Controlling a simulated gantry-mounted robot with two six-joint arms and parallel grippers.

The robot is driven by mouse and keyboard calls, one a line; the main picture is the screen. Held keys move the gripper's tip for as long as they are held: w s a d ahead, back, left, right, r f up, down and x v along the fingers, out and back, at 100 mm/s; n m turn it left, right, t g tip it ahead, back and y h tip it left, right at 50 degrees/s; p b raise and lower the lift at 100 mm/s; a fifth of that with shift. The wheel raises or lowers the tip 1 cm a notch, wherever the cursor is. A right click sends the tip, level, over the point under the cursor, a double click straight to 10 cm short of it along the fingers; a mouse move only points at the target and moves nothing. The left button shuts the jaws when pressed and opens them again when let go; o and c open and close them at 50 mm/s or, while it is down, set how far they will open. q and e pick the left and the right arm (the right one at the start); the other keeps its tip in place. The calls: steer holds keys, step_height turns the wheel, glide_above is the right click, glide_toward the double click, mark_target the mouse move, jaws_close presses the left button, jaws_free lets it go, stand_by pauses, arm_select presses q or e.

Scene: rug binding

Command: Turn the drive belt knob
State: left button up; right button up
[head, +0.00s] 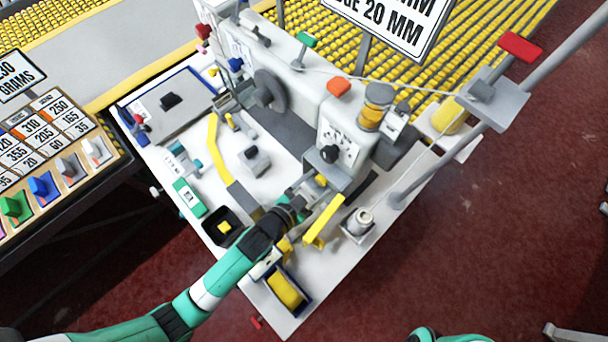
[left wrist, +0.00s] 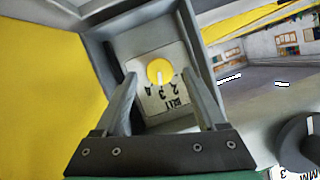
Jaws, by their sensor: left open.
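The drive belt knob (left wrist: 160,71) is a round yellow dial with a pale pointer in the left wrist view. It sits on a white plate (left wrist: 166,101) marked BELT with numbers, inside a grey recess. In the head view a small yellow spot, apparently this knob (head: 321,180), shows at the machine's front, partly hidden by my gripper. My left gripper (head: 308,187) is open in front of it. In the left wrist view its two fingers (left wrist: 160,84) stand either side of the knob, with gaps showing. Contact is not visible. My right gripper is out of view.
A yellow bar (head: 324,220) and a thread cone (head: 360,221) stand right of my gripper. A blue-edged tray with a yellow block (head: 285,290) lies at the table's near corner. A black dial (head: 329,154) sits above. Grey recess walls (left wrist: 204,65) closely flank my fingers.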

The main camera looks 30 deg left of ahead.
arm_select(q)
steer(key=p+v, duration=0.2)
steer(key=v, duration=0.8)
steer(key=shift+s, duration=0.2)
steer(key=shift+r, duration=0.1)
